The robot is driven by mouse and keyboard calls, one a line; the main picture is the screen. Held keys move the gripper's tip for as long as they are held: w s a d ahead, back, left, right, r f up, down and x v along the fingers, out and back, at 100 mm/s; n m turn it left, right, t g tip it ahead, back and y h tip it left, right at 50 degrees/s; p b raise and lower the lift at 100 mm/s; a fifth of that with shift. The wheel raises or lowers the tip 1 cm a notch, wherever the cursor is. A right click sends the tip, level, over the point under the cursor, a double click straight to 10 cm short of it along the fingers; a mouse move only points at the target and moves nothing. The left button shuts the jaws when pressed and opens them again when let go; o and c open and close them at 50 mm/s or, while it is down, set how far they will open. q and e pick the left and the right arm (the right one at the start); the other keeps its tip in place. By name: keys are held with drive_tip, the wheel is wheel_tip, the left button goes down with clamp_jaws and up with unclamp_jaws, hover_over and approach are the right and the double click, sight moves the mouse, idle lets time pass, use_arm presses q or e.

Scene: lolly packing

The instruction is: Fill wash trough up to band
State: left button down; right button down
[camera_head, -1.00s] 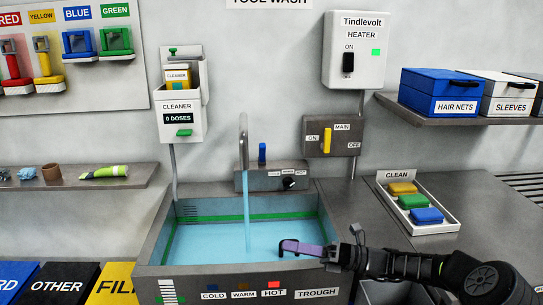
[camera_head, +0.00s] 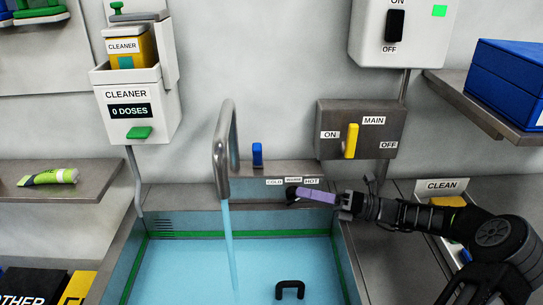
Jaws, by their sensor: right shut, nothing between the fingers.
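The metal wash trough (camera_head: 355,262) holds blue water (camera_head: 185,272). A green band (camera_head: 275,233) runs along its inside walls, and the water surface lies close below it at the back. Water (camera_head: 230,255) runs from the tap spout (camera_head: 221,150) into the trough. A blue lever (camera_head: 257,155) stands upright behind the spout. My right gripper (camera_head: 297,193), with purple fingers, is shut and empty at the dark temperature knob below the COLD and HOT labels. It hides most of the knob, so I cannot tell its setting or whether they touch. My left gripper is out of view.
A black handle (camera_head: 290,289) shows in the trough's water. The MAIN box (camera_head: 362,128) has a yellow lever (camera_head: 351,141). The cleaner dispenser (camera_head: 139,104) reads 0 DOSES. A CLEAN tray (camera_head: 447,186) lies behind my right arm. A shelf (camera_head: 480,105) juts out at right.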

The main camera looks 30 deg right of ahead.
sight(257, 156)
drive_tip(key=shift+s+a+r, duration=0.1)
drive_tip(key=shift+a, duration=0.05)
drive_tip(key=w+a+r+p, duration=0.1)
drive_tip(key=w+a+r, duration=0.3)
drive_tip(key=w+a, duration=0.2)
drive_tip(key=shift+w+a+r+p, duration=0.2)
drive_tip(key=shift+w+a+p, duration=0.15)
drive_tip(key=shift+w, duration=0.85)
drive_tip(key=shift+w+d+r+m+h+p, duration=0.15)
drive_tip(key=shift+r+m+p, duration=0.2)
drive_tip(key=shift+p, duration=0.7)
drive_tip(key=shift+w+r+m+h+p, duration=0.15)
drive_tip(key=shift+m+p, duration=0.3)
drive_tip(key=shift+p, duration=0.6)
